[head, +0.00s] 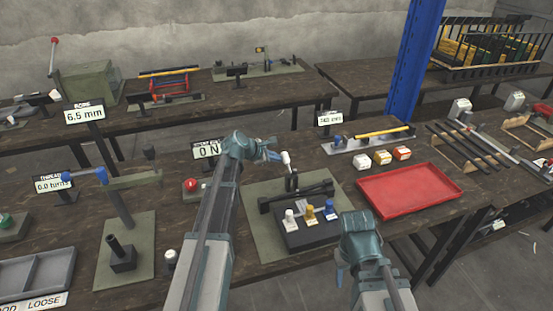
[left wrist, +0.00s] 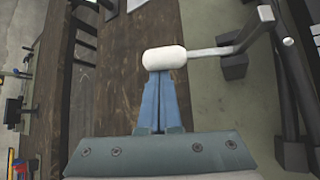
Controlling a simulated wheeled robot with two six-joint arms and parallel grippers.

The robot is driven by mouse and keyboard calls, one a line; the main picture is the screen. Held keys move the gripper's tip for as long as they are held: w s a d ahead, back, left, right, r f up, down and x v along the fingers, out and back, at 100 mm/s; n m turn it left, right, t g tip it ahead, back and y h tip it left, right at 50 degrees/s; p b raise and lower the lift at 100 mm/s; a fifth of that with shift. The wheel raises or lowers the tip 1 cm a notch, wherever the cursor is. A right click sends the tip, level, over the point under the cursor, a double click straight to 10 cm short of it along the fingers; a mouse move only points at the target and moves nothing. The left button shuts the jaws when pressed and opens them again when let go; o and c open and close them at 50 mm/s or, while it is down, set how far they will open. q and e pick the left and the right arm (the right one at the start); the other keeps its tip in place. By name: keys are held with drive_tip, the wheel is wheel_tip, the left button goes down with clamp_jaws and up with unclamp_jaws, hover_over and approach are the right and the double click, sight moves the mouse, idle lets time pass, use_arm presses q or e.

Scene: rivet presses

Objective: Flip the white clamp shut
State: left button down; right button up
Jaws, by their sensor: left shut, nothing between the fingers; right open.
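The white clamp handle (head: 285,158) stands up on a dark lever at the back of the green mat (head: 259,208). In the left wrist view its rounded white grip (left wrist: 164,57) lies across the tips of my left gripper (left wrist: 158,75), with a white-grey bar running right to a dark base. My left gripper (head: 274,156) is shut with nothing between its fingers, right beside the handle; whether it touches cannot be told. My right gripper (head: 340,272) is open and empty, low in front of the black block (head: 304,233).
The black block carries white, yellow and blue knobs (head: 310,212). A red tray (head: 408,191) lies to the right, with small white, yellow and red boxes (head: 381,157) behind it. A press (head: 122,205) stands left of my left arm. A display reads "0 N" (head: 206,151).

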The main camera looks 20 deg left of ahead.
use_arm(q)
drive_tip(key=shift+r, duration=0.1)
drive_tip(key=s+r+m+t, duration=0.1)
drive_tip(key=d+r+t+y+b, duration=0.1)
drive_tip(key=shift+s+d+m+t, duration=0.1)
drive_tip(key=shift+s+m+t, duration=0.3)
drive_tip(key=shift+s+d+r+m+t+y+b, duration=0.3)
drive_tip(key=shift+s+r+m+t+b, duration=0.15)
drive_tip(key=shift+t+b, duration=0.2)
drive_tip(key=shift+s+d+r+m+t+b, duration=0.25)
drive_tip(key=shift+s+d+r+t, duration=0.2)
drive_tip(key=shift+s, duration=0.2)
drive_tip(key=shift+s+d+r+m+t+b, duration=0.25)
drive_tip(key=shift+s+d+r+t, duration=0.15)
drive_tip(key=shift+s, duration=0.2)
drive_tip(key=shift+s+d+r+m+t+b, duration=0.25)
drive_tip(key=shift+s+d+r+t, duration=0.2)
drive_tip(key=shift+s, duration=0.2)
use_arm(e)
drive_tip(key=shift+s+d+f, duration=0.2)
drive_tip(key=shift+s+f, duration=0.1)
drive_tip(key=shift+f, duration=0.3)
drive_tip(key=shift+s+d+f, duration=0.15)
drive_tip(key=shift+s+f, duration=0.1)
drive_tip(key=shift+f, duration=0.4)
drive_tip(key=shift+s+d+f, duration=0.2)
drive_tip(key=shift+s+f, duration=0.1)
drive_tip(key=shift+f, duration=0.3)
use_arm(q)
drive_tip(key=shift+s+d+f, duration=0.1)
